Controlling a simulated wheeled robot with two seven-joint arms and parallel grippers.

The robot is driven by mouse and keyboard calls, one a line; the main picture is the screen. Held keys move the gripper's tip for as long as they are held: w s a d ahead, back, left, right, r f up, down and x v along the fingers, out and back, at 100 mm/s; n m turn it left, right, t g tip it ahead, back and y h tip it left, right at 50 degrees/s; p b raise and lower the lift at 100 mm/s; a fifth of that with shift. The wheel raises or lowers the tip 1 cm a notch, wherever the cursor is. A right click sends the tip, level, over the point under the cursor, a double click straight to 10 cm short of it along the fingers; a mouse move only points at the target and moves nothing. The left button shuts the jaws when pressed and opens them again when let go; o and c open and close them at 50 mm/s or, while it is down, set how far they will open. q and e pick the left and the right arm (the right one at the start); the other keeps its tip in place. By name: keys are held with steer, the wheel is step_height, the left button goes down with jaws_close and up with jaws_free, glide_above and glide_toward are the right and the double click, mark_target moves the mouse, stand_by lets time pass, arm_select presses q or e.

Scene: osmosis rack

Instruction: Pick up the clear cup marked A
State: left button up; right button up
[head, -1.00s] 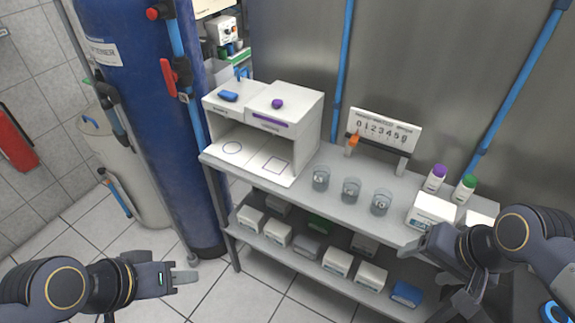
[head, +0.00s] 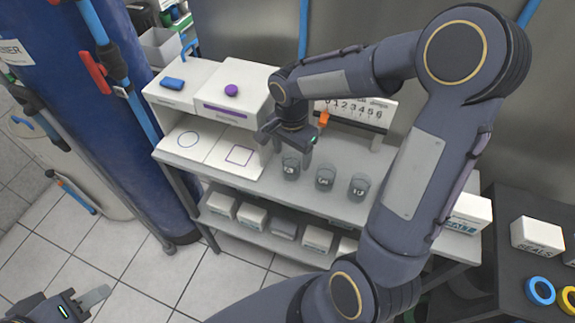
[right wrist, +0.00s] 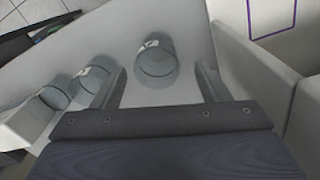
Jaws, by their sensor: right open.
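Three clear cups stand in a row on the grey shelf top: a left cup (head: 291,169), a middle cup (head: 325,178) and a right cup (head: 360,187). Each bears a small mark, too small to read surely, so I cannot tell which is A. My right gripper (head: 287,150) is open just above the left cup. In the right wrist view, that nearest cup (right wrist: 155,68) shows between the open fingers (right wrist: 161,75), apparently ungripped. The other two cups (right wrist: 94,80) lie left of the fingers. My left gripper (head: 96,298) is at the bottom left, partly cut off.
A white open-fronted box (head: 208,92) with blue and purple knobs stands left of the cups. A numbered panel (head: 357,112) stands behind them, partly covered by my right arm. A dark table (head: 515,280) with boxes and rings is at the right.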

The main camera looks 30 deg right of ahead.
mark_target(293, 165)
step_height(293, 165, down, 5)
steer(key=shift+s+d+p, duration=0.1)
steer(key=shift+s+p, duration=0.05)
steer(key=shift+p, duration=0.15)
steer(key=c, duration=1.1)
steer(key=shift+o, duration=0.2)
steer(key=shift+r, duration=0.1)
